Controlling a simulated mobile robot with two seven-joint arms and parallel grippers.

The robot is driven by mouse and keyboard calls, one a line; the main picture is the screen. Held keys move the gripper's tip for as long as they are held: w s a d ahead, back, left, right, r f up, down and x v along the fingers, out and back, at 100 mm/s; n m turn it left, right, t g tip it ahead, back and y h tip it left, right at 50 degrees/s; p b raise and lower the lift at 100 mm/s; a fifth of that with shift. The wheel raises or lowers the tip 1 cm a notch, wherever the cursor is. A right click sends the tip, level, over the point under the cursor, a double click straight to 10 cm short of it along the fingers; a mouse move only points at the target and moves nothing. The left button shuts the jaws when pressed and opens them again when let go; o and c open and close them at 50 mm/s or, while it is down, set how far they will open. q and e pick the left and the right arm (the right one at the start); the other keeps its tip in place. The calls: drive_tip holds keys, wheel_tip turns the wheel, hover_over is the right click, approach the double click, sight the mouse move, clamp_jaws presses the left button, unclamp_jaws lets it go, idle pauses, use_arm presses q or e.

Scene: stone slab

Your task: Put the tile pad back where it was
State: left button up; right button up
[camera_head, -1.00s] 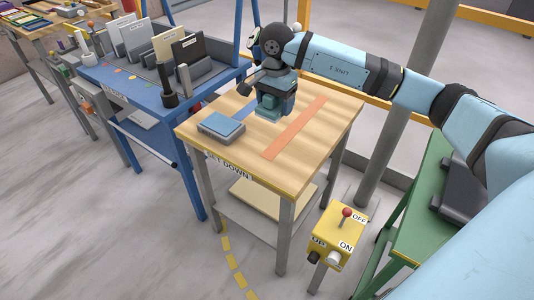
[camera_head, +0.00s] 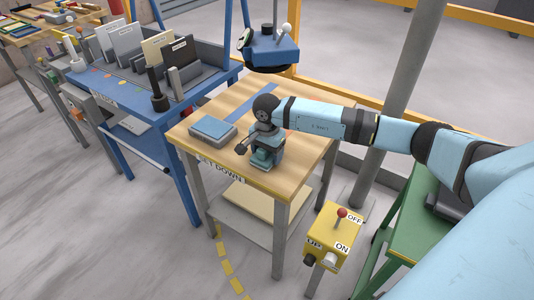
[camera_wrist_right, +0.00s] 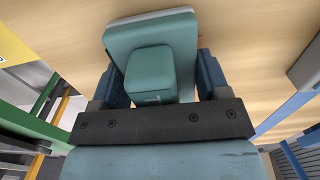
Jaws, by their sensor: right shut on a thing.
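A teal pad with a raised block grip shows in the right wrist view (camera_wrist_right: 150,38), and I take it to be the tile pad. My right gripper (camera_head: 264,152) is shut on its block, with a finger on each side. In the head view the pad (camera_head: 262,160) is low over the front part of the wooden table (camera_head: 220,165). I cannot tell whether it touches the wood. My left gripper is not in view.
A blue-topped pad on a grey base (camera_head: 213,130) lies left of my right gripper. Orange and blue strips mark the table. A blue rack bench (camera_head: 190,105) stands left, a yellow switch box (camera_head: 331,236) in front. A blue device (camera_head: 271,50) hangs behind.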

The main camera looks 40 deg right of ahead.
drive_tip(key=shift+f, duration=0.1)
drive_tip(key=shift+f, duration=0.15)
drive_tip(key=o, duration=0.9)
